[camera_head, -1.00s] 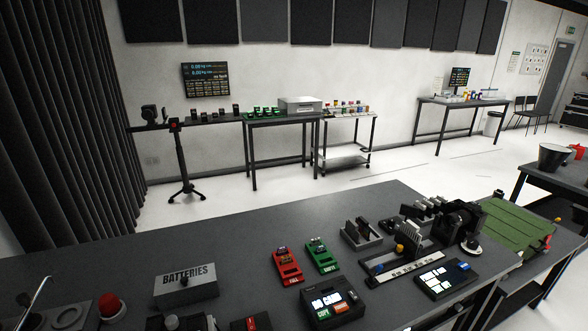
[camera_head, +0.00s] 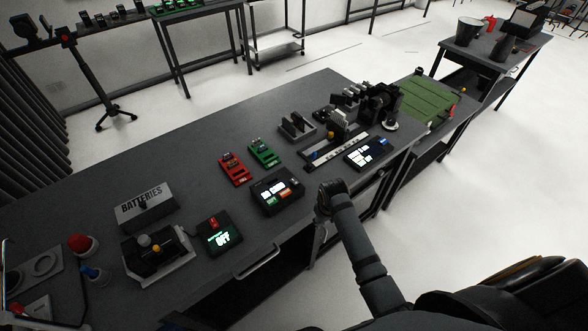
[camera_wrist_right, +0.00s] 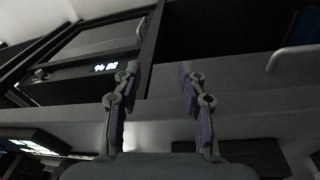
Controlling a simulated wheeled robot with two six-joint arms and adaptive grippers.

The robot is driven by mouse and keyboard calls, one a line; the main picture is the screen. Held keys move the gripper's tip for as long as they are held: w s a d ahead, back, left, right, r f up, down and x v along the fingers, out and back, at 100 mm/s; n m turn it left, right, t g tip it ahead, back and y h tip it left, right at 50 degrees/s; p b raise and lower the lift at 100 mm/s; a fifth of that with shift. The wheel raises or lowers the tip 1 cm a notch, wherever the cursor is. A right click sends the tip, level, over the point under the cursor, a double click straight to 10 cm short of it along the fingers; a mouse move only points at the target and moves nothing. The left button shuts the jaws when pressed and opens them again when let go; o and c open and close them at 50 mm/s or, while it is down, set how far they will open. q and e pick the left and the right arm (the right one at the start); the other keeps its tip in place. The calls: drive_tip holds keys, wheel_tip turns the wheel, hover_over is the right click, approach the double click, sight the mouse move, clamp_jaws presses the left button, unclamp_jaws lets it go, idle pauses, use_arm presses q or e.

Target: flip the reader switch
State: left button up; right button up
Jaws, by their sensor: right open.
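A black box with a lit screen reading "OFF" (camera_head: 222,238) sits near the table's front edge. A red switch-like piece (camera_head: 213,222) is on its top; which way it is tipped is too small to tell. Another black box with a lit colour screen (camera_head: 278,190) stands to its right, behind the front edge. I cannot tell for certain which one is the reader. My right gripper (camera_head: 322,214) is at the table's front edge, right of both boxes and apart from them. In the right wrist view, my right gripper (camera_wrist_right: 160,82) is open and empty, facing the table's front. My left gripper is out of view.
A grey "BATTERIES" box (camera_head: 147,204) and a tray with knobs (camera_head: 158,254) stand to the left. Red (camera_head: 235,169) and green (camera_head: 264,153) card holders lie behind the colour-screen box. A handle (camera_head: 257,262) sticks out from the table's front.

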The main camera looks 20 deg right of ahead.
wheel_tip(320, 180, up, 5)
wheel_tip(320, 180, up, 14)
drive_tip(key=n+g+p, duration=0.2)
drive_tip(key=n, duration=0.1)
hover_over(293, 179)
drive_tip(key=shift+y, duration=0.3)
wheel_tip(293, 179, down, 9)
drive_tip(key=shift+a+f+p, duration=0.1)
drive_tip(key=shift+f+p, duration=0.1)
drive_tip(key=shift+p, duration=0.3)
clamp_jaws()
drive_tip(key=shift+s+r, duration=0.1)
